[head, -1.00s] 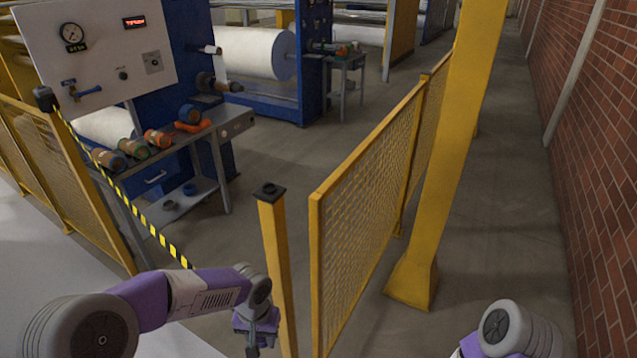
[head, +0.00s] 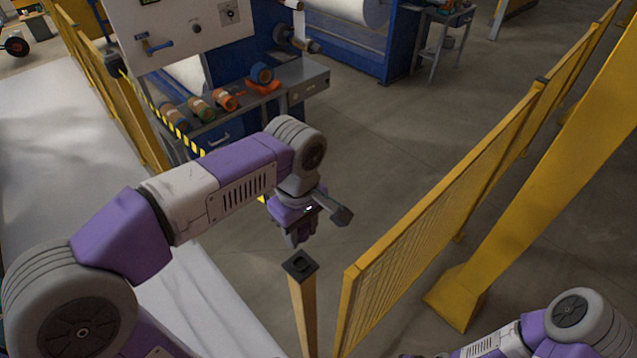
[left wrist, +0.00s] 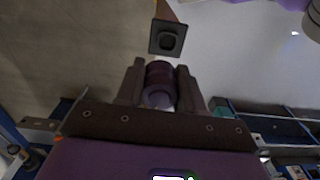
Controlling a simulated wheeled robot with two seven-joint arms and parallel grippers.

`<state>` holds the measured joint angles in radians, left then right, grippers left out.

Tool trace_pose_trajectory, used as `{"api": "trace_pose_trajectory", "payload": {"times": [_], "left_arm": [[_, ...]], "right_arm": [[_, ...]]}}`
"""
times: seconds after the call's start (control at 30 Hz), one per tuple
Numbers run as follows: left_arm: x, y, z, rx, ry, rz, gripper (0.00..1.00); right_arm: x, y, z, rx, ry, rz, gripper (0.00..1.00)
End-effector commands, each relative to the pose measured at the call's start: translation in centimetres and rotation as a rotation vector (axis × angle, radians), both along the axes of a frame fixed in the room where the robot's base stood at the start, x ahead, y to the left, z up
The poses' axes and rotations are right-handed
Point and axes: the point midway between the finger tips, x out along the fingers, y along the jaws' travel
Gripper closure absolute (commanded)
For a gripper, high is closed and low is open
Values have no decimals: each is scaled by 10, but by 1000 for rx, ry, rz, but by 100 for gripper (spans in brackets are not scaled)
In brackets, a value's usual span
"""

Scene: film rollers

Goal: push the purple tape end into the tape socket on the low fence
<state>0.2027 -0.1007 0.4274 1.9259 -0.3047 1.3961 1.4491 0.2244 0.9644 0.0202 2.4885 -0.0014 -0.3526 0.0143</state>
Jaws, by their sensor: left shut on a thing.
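The purple tape end (left wrist: 159,84) sits between the fingers of my left gripper (left wrist: 160,70), which are shut on it. In the head view the left gripper (head: 298,236) hangs beside and just above the post top, and the tape end cannot be made out there. The tape socket (head: 299,264) is a dark square cap with a hole on top of a yellow post (head: 306,310). In the left wrist view the socket (left wrist: 167,40) lies ahead of the fingertips, slightly right, with a gap between. Black-yellow striped tape (head: 170,125) runs behind my left arm.
A yellow mesh fence (head: 440,225) stands close to the right of the post. A thick yellow column (head: 530,205) is further right. A bench with several rollers (head: 225,100) and a white panel (head: 180,35) are behind. Open floor (head: 420,130) lies between bench and fence.

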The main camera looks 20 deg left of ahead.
Motion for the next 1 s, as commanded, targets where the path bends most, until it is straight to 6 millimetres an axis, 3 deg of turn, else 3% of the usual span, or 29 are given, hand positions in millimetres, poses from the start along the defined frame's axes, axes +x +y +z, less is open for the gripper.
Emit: {"api": "trace_pose_trajectory", "payload": {"times": [0.07,0.27,1.0], "left_arm": [[-2,0,6,-1,-2,16,100],[-3,-1,-2,-1,-1,19,100],[-3,0,-68,0,-1,17,100]], "right_arm": [[-1,0,3,1,3,0,57],[-2,0,-5,0,5,1,57],[-2,0,-61,1,3,0,57]]}}
